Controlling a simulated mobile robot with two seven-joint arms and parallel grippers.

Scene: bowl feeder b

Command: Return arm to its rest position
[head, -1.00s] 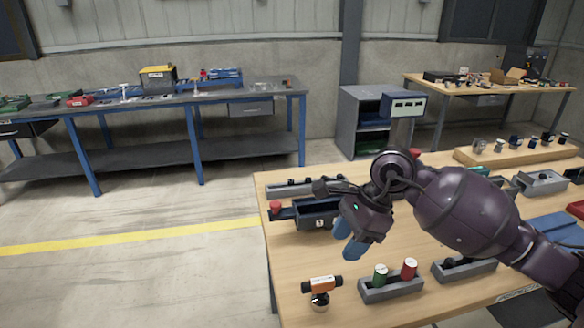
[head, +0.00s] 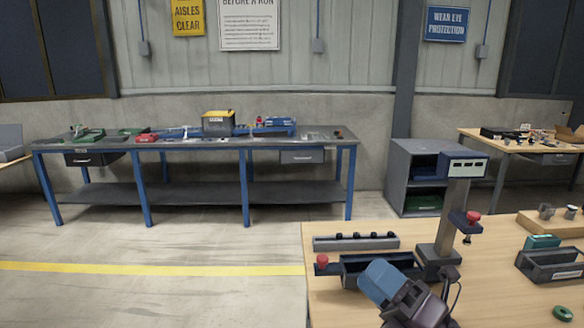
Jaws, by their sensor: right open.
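My right gripper (head: 380,280) shows at the bottom of the head view, over the near left part of the wooden table (head: 322,299). Its blue fingers point up and to the left in the picture, and nothing shows held between them. It is in front of a dark fixture (head: 350,266) with a red button (head: 322,260) and hides part of it. Most of my right arm is out of view. My left gripper is not in view.
A grey stand with a display (head: 465,166) and a red knob (head: 473,217) rises beside the gripper. A grey strip with black pegs (head: 356,242) lies behind. A grey tray (head: 552,266) and green ring (head: 563,313) are at right. Floor left of the table is clear.

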